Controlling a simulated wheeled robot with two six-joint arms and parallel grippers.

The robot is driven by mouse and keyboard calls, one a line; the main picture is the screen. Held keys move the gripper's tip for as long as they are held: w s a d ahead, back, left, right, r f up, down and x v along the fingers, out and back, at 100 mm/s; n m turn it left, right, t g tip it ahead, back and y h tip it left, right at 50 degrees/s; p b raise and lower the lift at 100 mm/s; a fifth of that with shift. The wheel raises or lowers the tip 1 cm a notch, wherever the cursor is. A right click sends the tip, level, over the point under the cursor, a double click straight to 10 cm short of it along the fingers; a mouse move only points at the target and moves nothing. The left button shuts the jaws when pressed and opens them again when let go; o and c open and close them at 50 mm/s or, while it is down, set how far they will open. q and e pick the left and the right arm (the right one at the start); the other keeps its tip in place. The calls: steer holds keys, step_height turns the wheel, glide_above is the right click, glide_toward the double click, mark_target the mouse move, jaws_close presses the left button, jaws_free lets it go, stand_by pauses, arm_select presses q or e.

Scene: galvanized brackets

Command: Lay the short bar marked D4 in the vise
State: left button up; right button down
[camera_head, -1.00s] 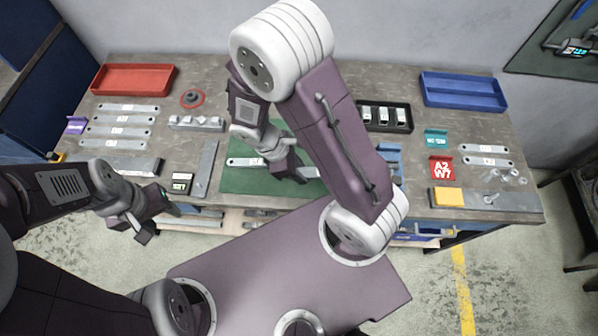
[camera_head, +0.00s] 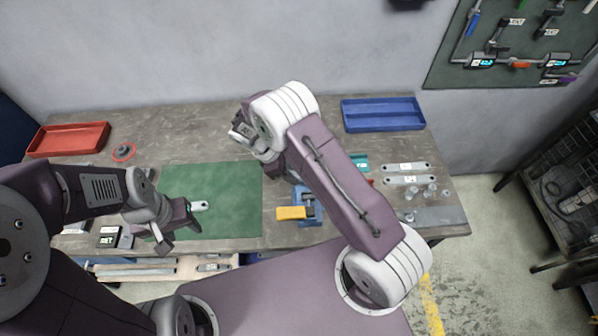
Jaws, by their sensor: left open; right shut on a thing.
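A blue vise (camera_head: 307,207) stands right of the green mat (camera_head: 232,205), with a yellow piece (camera_head: 290,213) at its front left. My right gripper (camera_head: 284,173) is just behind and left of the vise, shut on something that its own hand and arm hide. A light metal bar end (camera_head: 198,206) shows on the mat; the rest is behind my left gripper (camera_head: 178,238), and no D4 mark is readable. My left gripper is open, low over the mat's front left corner.
A blue tray (camera_head: 382,116) is at the back right and a red tray (camera_head: 68,139) at the back left. Two labelled bars (camera_head: 407,168) and small glass-like pieces (camera_head: 430,190) lie right of my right arm. The mat's back half is clear.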

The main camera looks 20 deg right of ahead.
steer(key=a, duration=0.3)
steer(key=shift+w+a+f, duration=0.1)
steer(key=shift+a, duration=0.1)
steer(key=f+b, duration=0.2)
steer(key=d+f+b, duration=0.1)
steer(key=f, duration=0.1)
steer(key=shift+f+b, duration=0.15)
steer(key=shift+b, duration=0.25)
steer(key=shift+b+x, duration=0.65)
steer(key=shift+x, duration=0.35)
steer(key=shift+a+f, duration=0.25)
steer(key=shift+f, duration=0.05)
arm_select(q)
steer(key=f, duration=0.1)
steer(key=a+f, duration=0.1)
steer(key=f, duration=0.1)
steer(key=a+f, duration=0.1)
steer(key=f, duration=0.1)
steer(key=shift+a+f, duration=0.15)
steer(key=shift+f, duration=0.1)
arm_select(e)
steer(key=shift+a, duration=0.1)
